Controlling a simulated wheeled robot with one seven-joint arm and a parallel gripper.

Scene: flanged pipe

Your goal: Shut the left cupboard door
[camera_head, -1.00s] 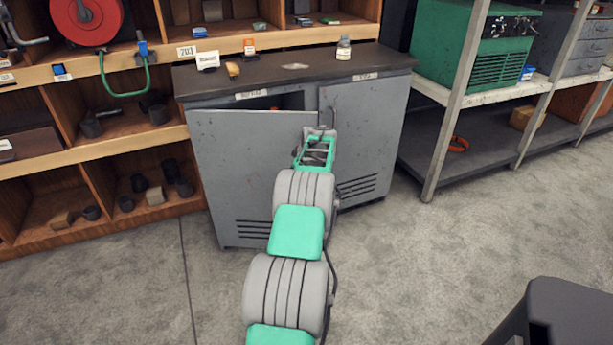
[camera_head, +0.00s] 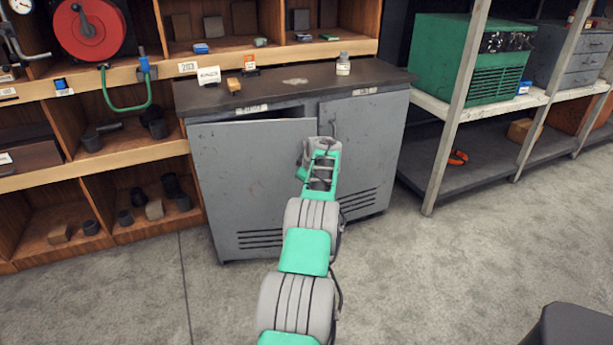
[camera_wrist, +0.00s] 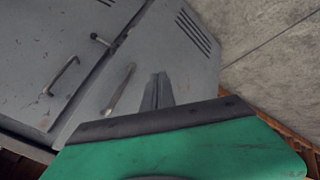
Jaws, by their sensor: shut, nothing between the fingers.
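The grey cupboard (camera_head: 365,82) has two doors with vents low down. Its left door (camera_head: 250,175) stands slightly ajar, with a narrow dark gap under the worktop. Its right door (camera_head: 372,135) looks shut. My gripper (camera_head: 322,147) is in front of the left door's right edge, near the seam; my wrist hides its tips in the head view. In the wrist view my fingers (camera_wrist: 158,90) are together and empty, over the left door's face (camera_wrist: 185,65). I cannot tell whether they touch it. The right door's handle (camera_wrist: 60,76) shows beside them.
Wooden shelving (camera_head: 95,165) with small parts adjoins the cupboard on the left. A metal rack (camera_head: 450,120) with a green machine (camera_head: 470,55) stands to the right. A jar (camera_head: 343,64) and small items are on the worktop. The concrete floor (camera_head: 130,290) in front is clear.

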